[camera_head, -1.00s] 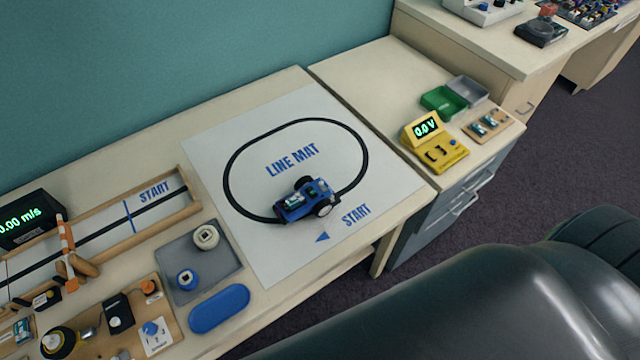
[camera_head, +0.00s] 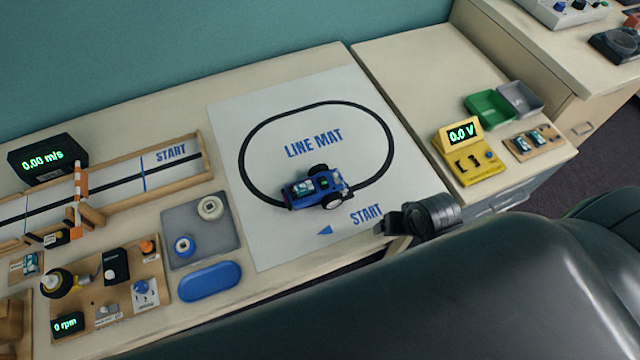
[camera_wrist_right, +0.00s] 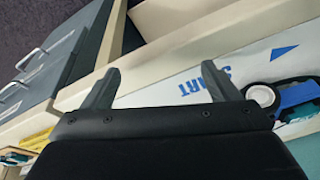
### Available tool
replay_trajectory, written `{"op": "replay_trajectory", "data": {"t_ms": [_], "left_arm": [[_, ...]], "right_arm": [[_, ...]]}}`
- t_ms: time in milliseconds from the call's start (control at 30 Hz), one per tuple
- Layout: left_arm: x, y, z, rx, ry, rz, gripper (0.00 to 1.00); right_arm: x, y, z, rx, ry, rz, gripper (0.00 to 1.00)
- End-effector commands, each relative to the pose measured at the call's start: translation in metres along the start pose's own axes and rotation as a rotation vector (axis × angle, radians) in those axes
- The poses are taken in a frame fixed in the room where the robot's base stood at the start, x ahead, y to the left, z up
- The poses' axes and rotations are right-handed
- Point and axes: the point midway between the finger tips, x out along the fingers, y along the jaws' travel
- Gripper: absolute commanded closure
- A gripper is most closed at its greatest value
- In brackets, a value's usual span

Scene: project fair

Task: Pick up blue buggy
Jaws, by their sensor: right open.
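The blue buggy (camera_head: 316,189) stands on the white line mat (camera_head: 262,240), over the lower part of the black oval track and left of the START print. It has dark wheels with a pale hub and a small circuit board on top. Its wheel and blue side (camera_wrist_right: 296,95) show at the right edge of the right wrist view. My right gripper (camera_head: 388,226) is right of the buggy, near the table's front edge, apart from it. In the right wrist view its two fingers (camera_wrist_right: 161,72) are spread with nothing between them. My left gripper is not in view.
A grey tray (camera_head: 215,237) with two spools and a blue oval dish (camera_head: 209,281) lie left of the mat. A wooden-railed track (camera_head: 180,180) is further left. A yellow voltmeter (camera_head: 470,160) and green bin (camera_head: 490,108) stand right. The upper mat is clear.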

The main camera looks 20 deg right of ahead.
Motion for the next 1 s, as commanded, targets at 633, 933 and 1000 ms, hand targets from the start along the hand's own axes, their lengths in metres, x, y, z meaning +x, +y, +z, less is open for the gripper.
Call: {"op": "replay_trajectory", "data": {"t_ms": [633,933,1000], "left_arm": [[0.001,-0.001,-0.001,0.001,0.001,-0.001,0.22],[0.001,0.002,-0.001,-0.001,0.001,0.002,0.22],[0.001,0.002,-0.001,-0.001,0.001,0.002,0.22]], "right_arm": [[-0.040,-0.107,-0.123,0.870,-0.394,-0.190,0.18],[-0.089,-0.138,-0.167,1.174,-0.594,-0.108,0.18],[-0.094,-0.140,-0.171,1.205,-0.614,-0.094,0.18]]}}
